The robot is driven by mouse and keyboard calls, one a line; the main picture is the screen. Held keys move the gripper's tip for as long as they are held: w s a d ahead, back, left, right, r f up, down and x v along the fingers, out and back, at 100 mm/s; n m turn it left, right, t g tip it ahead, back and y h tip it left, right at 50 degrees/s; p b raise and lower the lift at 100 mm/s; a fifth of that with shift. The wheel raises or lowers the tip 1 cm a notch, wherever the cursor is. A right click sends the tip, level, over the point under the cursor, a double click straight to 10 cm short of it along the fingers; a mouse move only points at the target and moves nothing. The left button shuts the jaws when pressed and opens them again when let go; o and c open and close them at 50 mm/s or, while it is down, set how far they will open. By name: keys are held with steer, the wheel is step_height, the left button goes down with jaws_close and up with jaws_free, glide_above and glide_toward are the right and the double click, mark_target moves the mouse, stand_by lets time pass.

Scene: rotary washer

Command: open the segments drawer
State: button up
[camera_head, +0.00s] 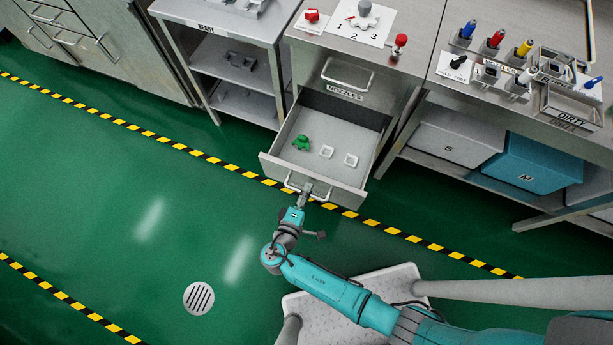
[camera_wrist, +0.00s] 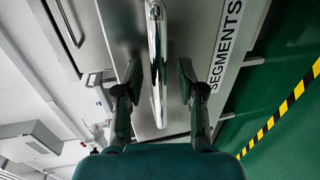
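The segments drawer (camera_head: 345,185) stands pulled out from the cabinet under the middle bench. Inside it lie a green piece (camera_head: 302,143) and two small white square pieces (camera_head: 326,151). My gripper (camera_head: 304,193) is at the handle on the drawer's front. In the wrist view the bar handle (camera_wrist: 157,60) runs between the two fingers of my gripper (camera_wrist: 158,85), with a gap visible on each side. The fingers are apart and do not appear to touch the bar. The SEGMENTS label (camera_wrist: 226,40) is right of the handle.
Above it, the shut NOZZLES drawer (camera_head: 340,88) has its own handle. Bench tops hold a numbered sheet (camera_head: 358,24), coloured nozzles and a DIRTY tray (camera_head: 572,107). Grey and blue bins (camera_head: 535,165) sit on the right shelf. Green floor is clear at the left.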

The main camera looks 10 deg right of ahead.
steer(key=v, duration=0.7)
steer(key=shift+s, duration=0.25)
steer(key=shift+a, duration=0.25)
stand_by(0.6)
